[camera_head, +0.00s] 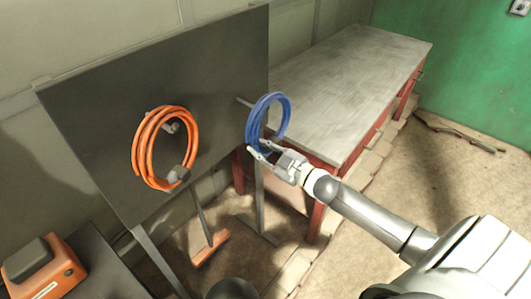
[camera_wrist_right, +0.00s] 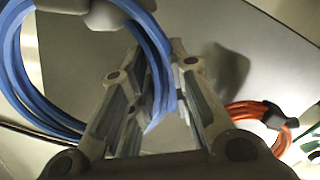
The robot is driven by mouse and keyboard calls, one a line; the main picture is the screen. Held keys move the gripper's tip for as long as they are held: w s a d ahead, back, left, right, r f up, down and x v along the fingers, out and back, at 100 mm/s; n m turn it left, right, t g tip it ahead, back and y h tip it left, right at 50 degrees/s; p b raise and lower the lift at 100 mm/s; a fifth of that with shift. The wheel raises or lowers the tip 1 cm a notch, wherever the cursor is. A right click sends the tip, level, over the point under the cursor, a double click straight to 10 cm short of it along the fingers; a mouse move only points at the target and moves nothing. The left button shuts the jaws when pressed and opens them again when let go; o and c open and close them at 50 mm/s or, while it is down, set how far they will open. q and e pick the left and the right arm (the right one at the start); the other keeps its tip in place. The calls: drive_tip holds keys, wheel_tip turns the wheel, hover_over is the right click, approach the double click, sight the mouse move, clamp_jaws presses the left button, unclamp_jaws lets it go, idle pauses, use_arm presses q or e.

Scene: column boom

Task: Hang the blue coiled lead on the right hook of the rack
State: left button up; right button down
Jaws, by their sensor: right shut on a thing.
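The blue coiled lead (camera_head: 281,112) is held upright in my right gripper (camera_head: 259,148), which is shut on its lower part. In the wrist view the blue lead (camera_wrist_right: 18,72) runs between the fingers (camera_wrist_right: 155,90). The rack is a dark upright panel (camera_head: 100,95). Its right hook (camera_head: 243,102) sticks out near the panel's right edge, and its tip meets the left side of the blue coil in the head view. I cannot tell whether the coil is around the hook. My left gripper is not in view.
An orange coiled lead (camera_head: 138,150) hangs on the rack's left hook (camera_head: 172,128). A grey-topped table with red legs (camera_head: 350,75) stands behind and right of the rack. An orange-and-grey case (camera_head: 45,272) sits at the lower left. Open floor (camera_head: 440,170) lies at the right.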

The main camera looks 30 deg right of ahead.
drive_tip(key=shift+x, duration=0.85)
drive_tip(key=shift+b+x, duration=0.7)
drive_tip(key=shift+x, duration=0.45)
drive_tip(key=shift+w+a+f+b, duration=0.3)
drive_tip(key=shift+w+f+b, duration=0.25)
drive_tip(key=shift+w+f, duration=0.15)
drive_tip(key=c, duration=1.3)
unclamp_jaws()
drive_tip(key=shift+f, duration=0.1)
